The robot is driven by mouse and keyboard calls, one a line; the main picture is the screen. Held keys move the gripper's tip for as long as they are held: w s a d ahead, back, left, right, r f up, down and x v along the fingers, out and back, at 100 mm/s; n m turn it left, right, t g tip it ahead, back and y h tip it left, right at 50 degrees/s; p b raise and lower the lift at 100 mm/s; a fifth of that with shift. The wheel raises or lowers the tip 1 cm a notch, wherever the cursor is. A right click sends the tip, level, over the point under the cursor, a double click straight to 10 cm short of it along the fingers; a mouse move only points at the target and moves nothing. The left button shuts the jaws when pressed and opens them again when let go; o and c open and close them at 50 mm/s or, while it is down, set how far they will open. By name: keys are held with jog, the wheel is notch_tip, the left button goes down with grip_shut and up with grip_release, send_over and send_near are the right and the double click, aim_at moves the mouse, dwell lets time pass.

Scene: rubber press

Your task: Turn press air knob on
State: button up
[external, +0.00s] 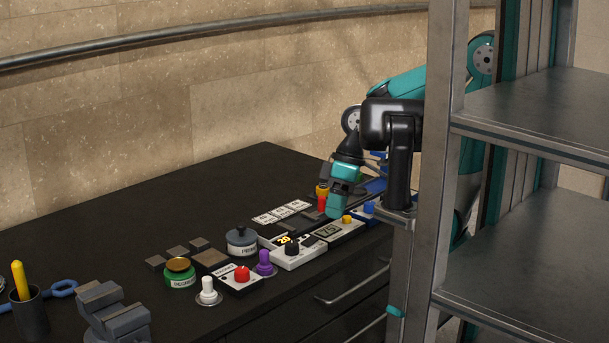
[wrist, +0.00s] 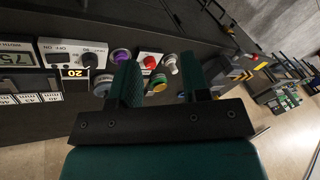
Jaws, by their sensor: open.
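My gripper (external: 337,203) points down over the back right of the black bench, beside the panel with a green display and a yellow knob (external: 347,219). In the wrist view its two teal fingers (wrist: 159,68) are spread apart with nothing held between them. A white panel (external: 298,258) with a black knob (external: 292,248) and a yellow-lit display lies left of the gripper; in the wrist view this black knob (wrist: 89,60) has OFF and ON marks beside it. A smaller panel (external: 231,280) has a red knob (external: 242,273). I cannot read which knob is named press air.
A vise (external: 113,318) stands front left. A metal shelf rack (external: 530,110) stands close right. The bench's back left is clear.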

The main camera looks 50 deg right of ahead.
jog(key=o, duration=0.3)
jog(key=shift+w+d, duration=0.15)
jog(key=shift+w, duration=0.1)
jog(key=m+h, duration=0.5)
send_over(369, 203)
notch_tip(369, 203, down, 16)
jog(key=shift+d+r+p, duration=0.1)
jog(key=shift+d+p, duration=0.05)
jog(key=shift+p, duration=0.5)
jog(key=c, duration=0.9)
